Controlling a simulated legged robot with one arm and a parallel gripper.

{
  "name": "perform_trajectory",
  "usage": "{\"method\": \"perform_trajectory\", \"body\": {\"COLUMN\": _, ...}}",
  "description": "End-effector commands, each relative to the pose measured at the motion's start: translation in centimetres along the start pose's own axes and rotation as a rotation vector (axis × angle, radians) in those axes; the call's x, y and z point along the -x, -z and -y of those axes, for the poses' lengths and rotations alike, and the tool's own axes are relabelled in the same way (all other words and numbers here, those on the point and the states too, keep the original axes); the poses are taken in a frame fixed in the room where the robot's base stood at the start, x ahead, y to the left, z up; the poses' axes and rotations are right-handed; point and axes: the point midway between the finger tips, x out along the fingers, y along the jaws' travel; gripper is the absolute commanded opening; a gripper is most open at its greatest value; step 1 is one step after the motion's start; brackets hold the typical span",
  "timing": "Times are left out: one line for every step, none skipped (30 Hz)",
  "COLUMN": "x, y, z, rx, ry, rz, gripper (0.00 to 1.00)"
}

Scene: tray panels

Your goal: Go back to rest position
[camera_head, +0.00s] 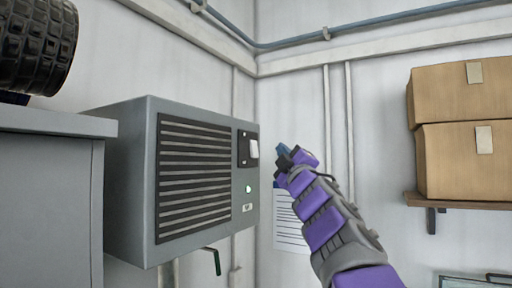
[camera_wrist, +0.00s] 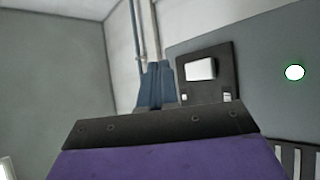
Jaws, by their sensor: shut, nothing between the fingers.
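My gripper (camera_head: 286,152) is at the end of my purple and grey arm, in the middle of the head view. It is just right of a grey wall unit with a louvred front (camera_head: 150,185). The unit has a black switch plate with a white rocker (camera_head: 253,149) and a lit green lamp (camera_head: 248,189). In the wrist view my blue fingers (camera_wrist: 157,85) are together with nothing between them. The white rocker (camera_wrist: 200,69) and the green-rimmed lamp (camera_wrist: 295,72) show to their right. The fingers look apart from the switch; the exact gap is hard to tell.
A grey cabinet (camera_head: 50,190) with a black tyre (camera_head: 38,45) on top stands at the left. Cardboard boxes (camera_head: 465,160) sit on a wooden shelf (camera_head: 460,201) at the right. A paper sheet (camera_head: 288,225) hangs behind my arm. A blue pipe (camera_head: 370,22) runs along the upper wall.

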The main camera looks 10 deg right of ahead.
Motion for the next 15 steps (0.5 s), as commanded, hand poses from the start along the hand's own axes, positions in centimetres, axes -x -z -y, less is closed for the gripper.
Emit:
{"method": "perform_trajectory", "body": {"x": 0.0, "y": 0.0, "z": 0.1, "rx": 0.000, "ry": 0.001, "rz": 0.000, "gripper": 0.00}}
{"method": "perform_trajectory", "body": {"x": 0.0, "y": -0.1, "z": 0.1, "rx": 0.000, "ry": 0.001, "rz": 0.001, "gripper": 0.00}}
{"method": "perform_trajectory", "body": {"x": 0.0, "y": -0.1, "z": 0.1, "rx": 0.000, "ry": 0.001, "rz": 0.001, "gripper": 0.00}}
{"method": "perform_trajectory", "body": {"x": 0.0, "y": -0.1, "z": 0.1, "rx": 0.000, "ry": 0.001, "rz": 0.001, "gripper": 0.00}}
{"method": "perform_trajectory", "body": {"x": 0.0, "y": -0.1, "z": 0.1, "rx": 0.000, "ry": 0.001, "rz": 0.001, "gripper": 0.00}}
{"method": "perform_trajectory", "body": {"x": 0.0, "y": -0.1, "z": 0.1, "rx": 0.000, "ry": 0.001, "rz": 0.001, "gripper": 0.00}}
{"method": "perform_trajectory", "body": {"x": 0.0, "y": -0.1, "z": 0.1, "rx": 0.000, "ry": 0.001, "rz": 0.001, "gripper": 0.00}}
{"method": "perform_trajectory", "body": {"x": 0.0, "y": -0.1, "z": 0.1, "rx": -0.001, "ry": 0.001, "rz": 0.001, "gripper": 0.00}}
{"method": "perform_trajectory", "body": {"x": 0.1, "y": -0.1, "z": 0.1, "rx": -0.002, "ry": 0.002, "rz": 0.005, "gripper": 0.00}}
{"method": "perform_trajectory", "body": {"x": 0.2, "y": -0.3, "z": 0.2, "rx": -0.006, "ry": 0.003, "rz": 0.013, "gripper": 0.00}}
{"method": "perform_trajectory", "body": {"x": 0.5, "y": -0.7, "z": 0.4, "rx": -0.012, "ry": 0.005, "rz": 0.027, "gripper": 0.00}}
{"method": "perform_trajectory", "body": {"x": 1.0, "y": -1.5, "z": 0.8, "rx": -0.025, "ry": 0.010, "rz": 0.057, "gripper": 0.00}}
{"method": "perform_trajectory", "body": {"x": 1.6, "y": -2.3, "z": 1.3, "rx": -0.040, "ry": 0.016, "rz": 0.089, "gripper": 0.00}}
{"method": "perform_trajectory", "body": {"x": 2.3, "y": -3.3, "z": 1.9, "rx": -0.058, "ry": 0.024, "rz": 0.125, "gripper": 0.00}}
{"method": "perform_trajectory", "body": {"x": 3.4, "y": -4.7, "z": 2.8, "rx": -0.085, "ry": 0.035, "rz": 0.183, "gripper": 0.00}}
